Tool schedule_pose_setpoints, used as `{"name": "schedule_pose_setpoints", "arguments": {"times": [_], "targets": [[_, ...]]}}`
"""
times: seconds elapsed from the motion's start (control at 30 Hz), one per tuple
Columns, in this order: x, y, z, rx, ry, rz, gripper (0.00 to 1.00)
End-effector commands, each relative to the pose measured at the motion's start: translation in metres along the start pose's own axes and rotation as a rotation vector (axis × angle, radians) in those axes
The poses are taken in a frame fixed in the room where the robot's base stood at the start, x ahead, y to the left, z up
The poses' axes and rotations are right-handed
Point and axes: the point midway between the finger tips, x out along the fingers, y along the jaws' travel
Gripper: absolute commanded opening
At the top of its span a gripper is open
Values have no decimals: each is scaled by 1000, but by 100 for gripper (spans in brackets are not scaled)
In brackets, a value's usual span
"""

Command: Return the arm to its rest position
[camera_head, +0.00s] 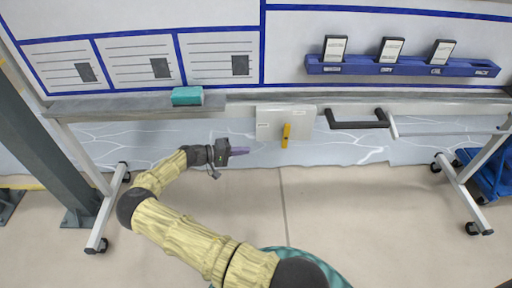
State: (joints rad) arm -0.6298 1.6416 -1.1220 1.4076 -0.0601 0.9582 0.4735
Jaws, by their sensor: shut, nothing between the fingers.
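My arm, in a pale yellow sleeve with dark joints, reaches from the bottom middle up to the left in the head view. My gripper (238,151) is at its end, pointing right, with purplish fingers. It is shut and holds nothing. It hangs in front of the whiteboard stand, below its ledge (140,105) and left of a white box (270,124) with a yellow handle (286,134). The gripper appears apart from the box.
A teal eraser (187,96) lies on the ledge. A black handle (357,118) sticks out right of the white box. A blue rack (400,68) holds three cards on the board. A grey post (38,150) stands at left.

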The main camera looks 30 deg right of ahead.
Motion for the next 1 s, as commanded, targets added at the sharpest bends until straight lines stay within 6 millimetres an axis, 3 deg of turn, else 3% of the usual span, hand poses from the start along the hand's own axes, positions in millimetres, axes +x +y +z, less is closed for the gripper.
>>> {"name": "schedule_pose_setpoints", "arguments": {"times": [0.17, 0.67, 0.87, 1.0], "targets": [[-15, -3, 0, -1, 1, -1, 0], [-16, -3, 0, 0, -1, -1, 0], [-4, 3, 9, -1, -52, -68, 0], [8, 9, 28, -8, -130, -196, 0]]}}
